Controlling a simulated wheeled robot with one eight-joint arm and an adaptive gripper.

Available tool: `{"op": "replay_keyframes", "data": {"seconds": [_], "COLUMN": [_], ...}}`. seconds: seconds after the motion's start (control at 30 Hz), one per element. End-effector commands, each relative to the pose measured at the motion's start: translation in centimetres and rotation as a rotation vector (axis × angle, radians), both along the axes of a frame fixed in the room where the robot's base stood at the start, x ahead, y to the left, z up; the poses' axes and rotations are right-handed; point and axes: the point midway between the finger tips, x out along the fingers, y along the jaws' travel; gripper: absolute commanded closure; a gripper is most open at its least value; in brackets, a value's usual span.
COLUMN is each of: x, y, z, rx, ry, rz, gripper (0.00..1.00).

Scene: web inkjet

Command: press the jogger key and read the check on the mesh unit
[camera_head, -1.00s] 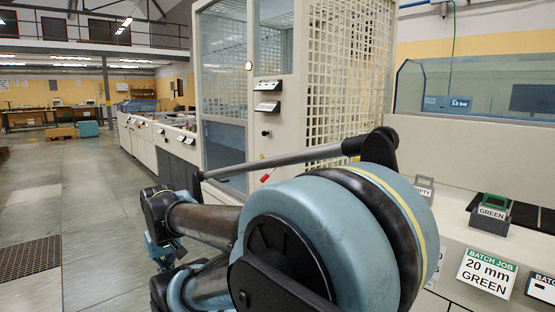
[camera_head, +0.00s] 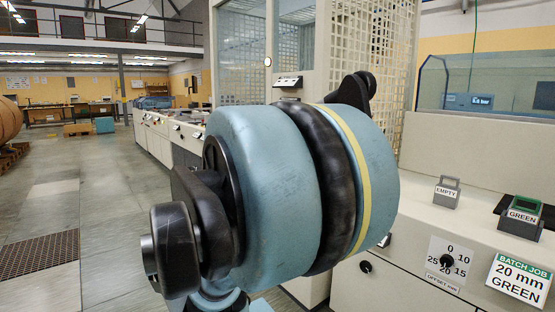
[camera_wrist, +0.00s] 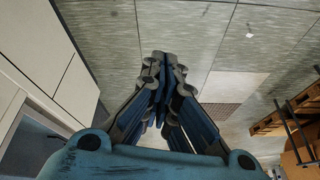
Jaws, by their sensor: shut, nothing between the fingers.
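The mesh unit, a tall pale cabinet with a square-mesh panel (camera_head: 372,75) and glass panes, stands behind my arm in the head view. A small dark-and-white label plate (camera_head: 288,81) sits on its post. My arm hides the lower part of the unit. I cannot make out a key marked jogger or any check reading on the unit. My gripper (camera_wrist: 162,62) shows in the wrist view, shut and empty, pointing down over the grey floor. It touches nothing. In the head view my arm's large joint hides the gripper.
A pale bench at right carries an EMPTY holder (camera_head: 446,191), a green GREEN holder (camera_head: 522,213), an offset dial (camera_head: 447,261) and a "20 mm GREEN" batch card (camera_head: 519,279). A wooden pallet (camera_wrist: 282,118) lies right in the wrist view. The floor aisle at left is open.

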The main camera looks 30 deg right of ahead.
Motion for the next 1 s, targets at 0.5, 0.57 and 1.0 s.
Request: {"op": "replay_keyframes", "data": {"seconds": [0.5, 0.57, 1.0], "x": [18.5, 20.3, 30.9], "y": [-7.7, -9.0, -21.3], "z": [6.7, 7.3, 11.2], "rx": [0.128, 0.141, 0.234], "ry": [-0.436, -0.488, -0.878], "rz": [-0.340, -0.378, -0.650], "gripper": [1.00, 1.00, 1.00]}}
